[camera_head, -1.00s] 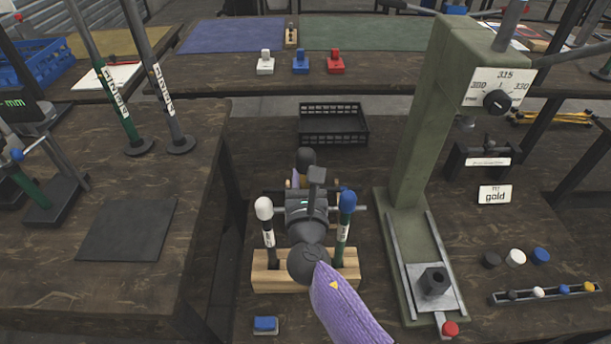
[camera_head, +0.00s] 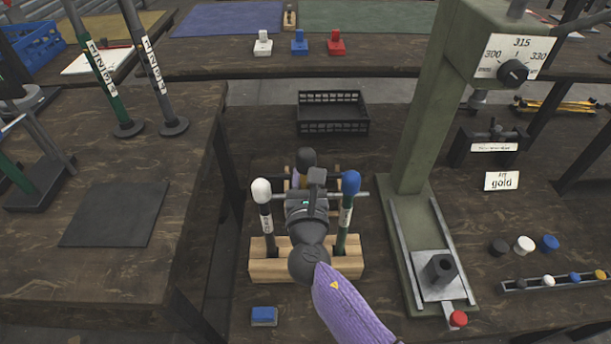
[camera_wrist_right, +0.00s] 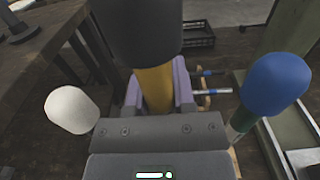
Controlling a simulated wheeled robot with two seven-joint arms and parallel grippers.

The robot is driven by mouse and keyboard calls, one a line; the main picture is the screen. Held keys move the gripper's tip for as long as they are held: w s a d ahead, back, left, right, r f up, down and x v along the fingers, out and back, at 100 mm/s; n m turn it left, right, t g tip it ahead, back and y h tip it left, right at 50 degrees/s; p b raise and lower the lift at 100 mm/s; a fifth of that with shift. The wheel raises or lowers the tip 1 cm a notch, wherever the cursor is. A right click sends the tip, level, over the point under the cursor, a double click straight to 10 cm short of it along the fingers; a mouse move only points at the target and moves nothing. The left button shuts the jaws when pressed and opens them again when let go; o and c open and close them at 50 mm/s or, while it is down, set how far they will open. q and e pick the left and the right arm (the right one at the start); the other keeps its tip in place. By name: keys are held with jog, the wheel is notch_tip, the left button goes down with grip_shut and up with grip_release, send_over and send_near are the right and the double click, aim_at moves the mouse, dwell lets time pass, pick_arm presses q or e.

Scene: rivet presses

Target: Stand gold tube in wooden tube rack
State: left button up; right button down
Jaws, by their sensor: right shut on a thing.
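My right gripper (camera_head: 300,180) is shut on the gold tube (camera_wrist_right: 155,88), a yellow shaft with a dark grey cap (camera_wrist_right: 148,30). The purple-grey fingers stand on both sides of the shaft in the right wrist view. In the head view my wrist hides most of the tube, and only its dark cap (camera_head: 306,158) shows clearly. The wooden tube rack (camera_head: 268,270) holds a white-capped tube (camera_head: 262,192) on the left and a blue-capped tube (camera_head: 350,185) on the right. My wrist covers the rack's middle. I cannot tell where the gold tube's lower end is. My left gripper is out of view.
A green press (camera_head: 410,150) stands close right of the rack. A black crate (camera_head: 332,125) lies behind. A blue block (camera_head: 264,316) sits in front. Loose caps (camera_head: 524,244) and a "gold" sign (camera_head: 502,181) are on the right.

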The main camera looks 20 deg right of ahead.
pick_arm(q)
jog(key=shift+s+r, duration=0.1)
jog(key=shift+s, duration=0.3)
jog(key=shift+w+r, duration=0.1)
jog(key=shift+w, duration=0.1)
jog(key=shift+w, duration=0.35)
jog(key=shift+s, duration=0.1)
